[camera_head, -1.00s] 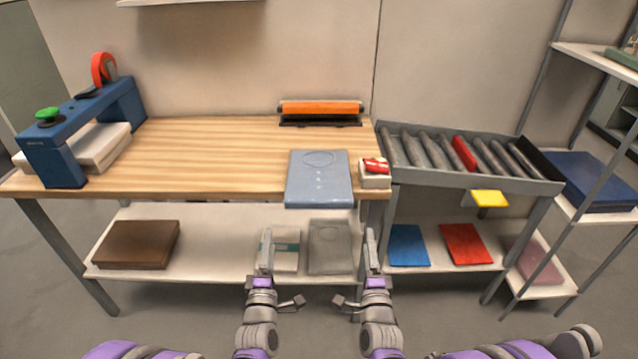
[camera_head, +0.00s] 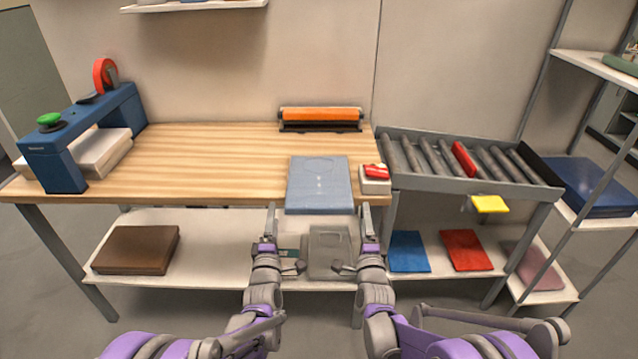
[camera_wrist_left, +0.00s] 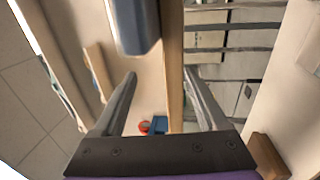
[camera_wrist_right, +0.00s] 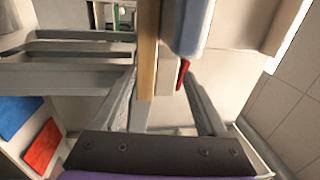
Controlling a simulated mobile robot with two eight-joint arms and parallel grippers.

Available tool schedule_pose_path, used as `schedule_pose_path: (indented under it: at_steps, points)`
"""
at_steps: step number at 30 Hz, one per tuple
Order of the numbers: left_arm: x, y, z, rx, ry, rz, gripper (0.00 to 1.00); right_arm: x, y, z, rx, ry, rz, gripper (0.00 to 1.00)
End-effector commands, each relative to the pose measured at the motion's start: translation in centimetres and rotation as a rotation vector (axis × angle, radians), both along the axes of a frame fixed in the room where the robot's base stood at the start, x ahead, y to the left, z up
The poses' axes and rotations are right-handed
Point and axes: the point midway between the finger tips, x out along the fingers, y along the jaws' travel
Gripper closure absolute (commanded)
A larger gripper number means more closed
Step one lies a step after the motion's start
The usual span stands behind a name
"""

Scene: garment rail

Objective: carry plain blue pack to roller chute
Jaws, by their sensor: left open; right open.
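A light blue pack (camera_head: 319,184) lies flat at the front edge of the wooden table, slightly overhanging it, with a faint oval and small marks on top. My left gripper (camera_head: 271,212) is open and empty, just in front of the pack's left side. My right gripper (camera_head: 365,212) is open and empty, just in front of its right side. Neither touches the pack. Its edge shows ahead of the fingers in the left wrist view (camera_wrist_left: 135,28) and the right wrist view (camera_wrist_right: 188,28). The roller chute (camera_head: 440,183) stands to the right of the table, with grey rollers and one red roller.
A small white box with a red top (camera_head: 375,180) sits close to the pack's right side. A blue press (camera_head: 62,165) stands at the table's left. An orange roll holder (camera_head: 320,116) is at the back. Lower shelves hold brown, grey, blue and red packs. The table's middle is clear.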

Motion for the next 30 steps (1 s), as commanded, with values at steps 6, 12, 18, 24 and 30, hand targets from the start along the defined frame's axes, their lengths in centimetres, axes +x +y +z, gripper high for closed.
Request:
schedule_pose_path:
  at_steps: [6, 12, 18, 24, 30]
  points:
    - [3.5, 0.0, 0.5, 0.000, 0.000, 0.000, 0.25, 3.5, 0.0, 0.5, 0.001, 0.000, -0.001, 0.25]
    - [3.8, -1.3, 0.6, -0.001, 0.000, -0.001, 0.25, 3.8, 1.2, 0.6, 0.001, 0.000, 0.000, 0.25]
    - [3.7, -1.5, 0.6, 0.000, 0.000, 0.000, 0.25, 3.7, 1.5, 0.6, 0.000, 0.000, -0.001, 0.25]
    - [3.7, -1.6, 0.6, 0.000, 0.000, 0.000, 0.25, 3.7, 1.6, 0.6, 0.000, 0.000, 0.000, 0.25]
    - [3.7, -2.5, 0.6, 0.000, 0.000, -0.002, 0.25, 3.7, 2.5, 0.6, 0.001, 0.000, 0.002, 0.25]
